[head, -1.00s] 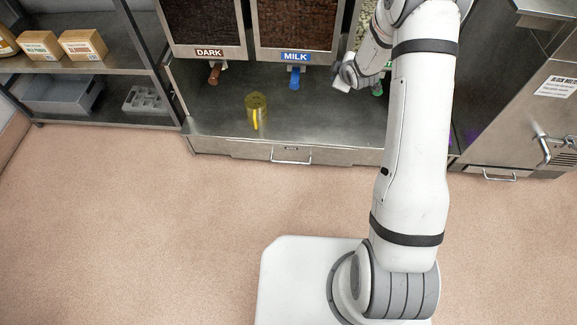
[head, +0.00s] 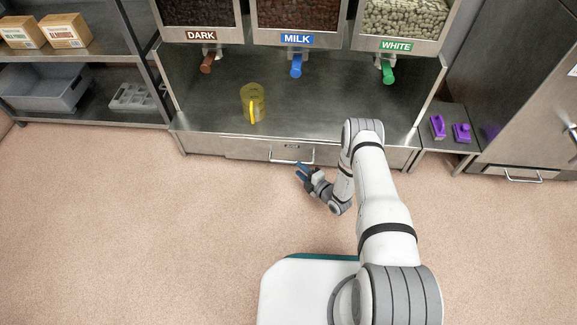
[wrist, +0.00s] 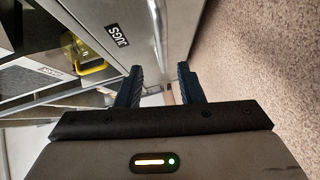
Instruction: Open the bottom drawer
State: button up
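The bottom drawer (head: 240,148) is a wide, low metal front under the dispenser counter. It looks shut, flush with the frame around it. Its bar handle (head: 291,157) is at the middle of the front. In the wrist view the drawer front (wrist: 95,12) carries a "JUGS" label, and the handle (wrist: 157,32) runs ahead of the gap between my fingers. My gripper (head: 301,171) is just in front of the handle, its blue fingers pointing at it. In the wrist view my gripper (wrist: 159,86) is open, with nothing seen between the fingers. Contact with the handle cannot be made out.
A yellow jug (head: 253,103) stands on the counter (head: 330,105) above the drawer. Dark, milk and white dispensers hang over it. Purple items (head: 438,127) lie to the right, near a cabinet with its own low handle (head: 523,176). Shelves stand left. The floor (head: 150,220) in front is clear.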

aim_at(289, 161)
jog(key=b+x, duration=0.1)
jog(key=x, duration=0.1)
jog(key=b+x, duration=0.1)
jog(key=x, duration=0.1)
jog(key=b+x, duration=0.1)
jog(key=x, duration=0.1)
jog(key=shift+a+f, duration=0.2)
jog(key=shift+f, duration=0.1)
jog(key=shift+w+a+b, duration=0.3)
jog(key=shift+w+a, duration=0.15)
jog(key=shift+c, duration=0.5)
grip_shut()
